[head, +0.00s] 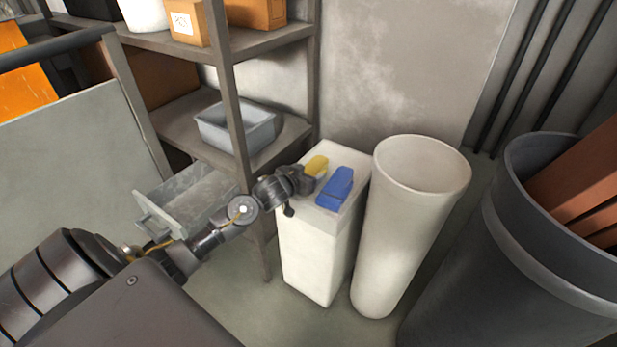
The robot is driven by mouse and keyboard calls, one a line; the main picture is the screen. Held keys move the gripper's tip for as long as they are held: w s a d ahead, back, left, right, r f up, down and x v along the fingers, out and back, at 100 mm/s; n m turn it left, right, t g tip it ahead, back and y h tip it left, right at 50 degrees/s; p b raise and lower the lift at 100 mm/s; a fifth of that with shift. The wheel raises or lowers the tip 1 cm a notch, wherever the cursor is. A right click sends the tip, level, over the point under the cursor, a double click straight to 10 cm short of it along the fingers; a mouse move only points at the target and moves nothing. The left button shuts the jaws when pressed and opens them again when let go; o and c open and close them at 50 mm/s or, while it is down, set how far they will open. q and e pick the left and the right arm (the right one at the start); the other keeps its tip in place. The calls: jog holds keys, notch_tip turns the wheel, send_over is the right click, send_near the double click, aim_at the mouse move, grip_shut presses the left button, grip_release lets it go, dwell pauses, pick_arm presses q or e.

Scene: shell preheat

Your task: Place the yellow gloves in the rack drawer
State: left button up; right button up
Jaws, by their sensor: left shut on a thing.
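The yellow gloves (316,165) are at the back of the white cabinet's top. My left gripper (306,179) reaches them from the left and is shut on them; its fingers hide part of them. I cannot tell whether the gloves still touch the top. The rack drawer (190,200) is a grey open-topped drawer, pulled out at the lower left of the rack, with its front handle to the left. Its visible inside looks empty; my left arm passes in front of it. My right gripper is not in view.
A blue object (336,187) lies beside the gloves on the white cabinet (317,255). A tall white cylinder (413,230) stands close to its right, then a dark bin (540,250) with brown pieces. The rack (228,80) holds boxes and a grey tub (238,127).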

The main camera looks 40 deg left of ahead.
pick_arm(q)
jog(key=shift+f, duration=0.2)
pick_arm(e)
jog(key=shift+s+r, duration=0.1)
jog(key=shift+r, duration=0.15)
pick_arm(q)
jog(key=shift+f, duration=0.1)
jog(key=o, duration=0.8)
jog(key=shift+s+r, duration=0.25)
jog(key=shift+s, duration=0.1)
jog(key=p+v, duration=0.2)
jog(key=v, duration=0.9)
jog(key=shift+s, duration=0.2)
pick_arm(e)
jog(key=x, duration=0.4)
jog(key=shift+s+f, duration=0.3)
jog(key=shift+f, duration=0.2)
